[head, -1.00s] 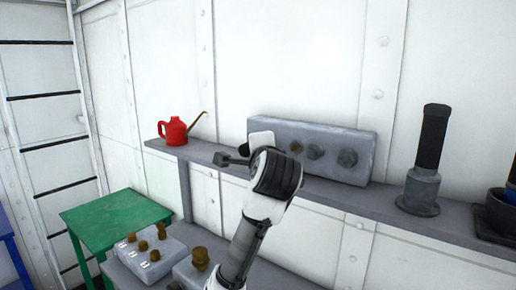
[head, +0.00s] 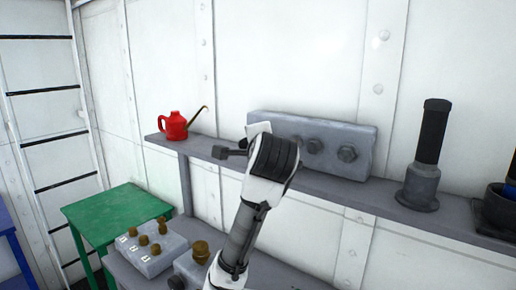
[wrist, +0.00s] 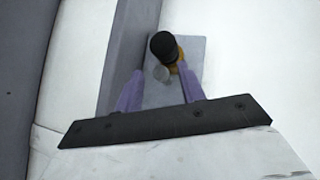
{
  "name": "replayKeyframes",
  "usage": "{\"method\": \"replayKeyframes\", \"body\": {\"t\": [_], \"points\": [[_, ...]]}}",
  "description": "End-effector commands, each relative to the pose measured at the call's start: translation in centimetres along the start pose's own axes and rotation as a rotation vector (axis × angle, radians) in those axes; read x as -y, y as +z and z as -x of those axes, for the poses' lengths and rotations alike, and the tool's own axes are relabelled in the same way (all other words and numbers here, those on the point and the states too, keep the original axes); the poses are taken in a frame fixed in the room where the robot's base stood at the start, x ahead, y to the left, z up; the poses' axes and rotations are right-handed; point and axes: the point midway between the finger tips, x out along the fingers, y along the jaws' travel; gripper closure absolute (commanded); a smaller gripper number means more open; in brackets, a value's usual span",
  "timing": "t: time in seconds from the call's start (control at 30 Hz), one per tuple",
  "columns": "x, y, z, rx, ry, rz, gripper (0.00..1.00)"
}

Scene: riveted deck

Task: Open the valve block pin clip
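A long grey block (head: 362,140), which looks like the valve block, stands on the grey wall shelf with dark hex knobs on its front. My arm and wrist cover its left end in the head view. My gripper (wrist: 160,85) points at a small grey plate (wrist: 190,52) in the wrist view. Its two purple fingers are spread apart. A black-capped pin (wrist: 163,46) with brass beneath and a small grey round piece stand in line with the gap between them. I cannot tell whether the fingers touch them. The clip itself cannot be made out clearly.
A red oil can (head: 173,127) stands at the shelf's left end. A dark cylinder on a grey base (head: 422,185) stands right of the block. Below are a green table (head: 115,215) and a grey box with brass knobs (head: 152,250). The shelf (head: 385,203) is clear in front of the block.

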Motion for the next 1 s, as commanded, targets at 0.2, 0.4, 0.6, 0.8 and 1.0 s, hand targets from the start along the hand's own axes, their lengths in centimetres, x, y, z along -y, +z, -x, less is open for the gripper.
{"method": "replayKeyframes", "body": {"t": [0.2,0.4,0.6,0.8,1.0], "points": [[0.1,0.0,0.1,0.000,-0.002,0.000,0.61],[-0.1,0.0,1.6,-0.002,-0.006,0.000,0.61],[-0.1,0.0,6.1,-0.002,-0.010,-0.001,0.61],[0.7,0.1,8.1,0.003,-0.011,-0.002,0.61],[0.5,0.1,10.2,0.000,-0.015,-0.002,0.61]]}}
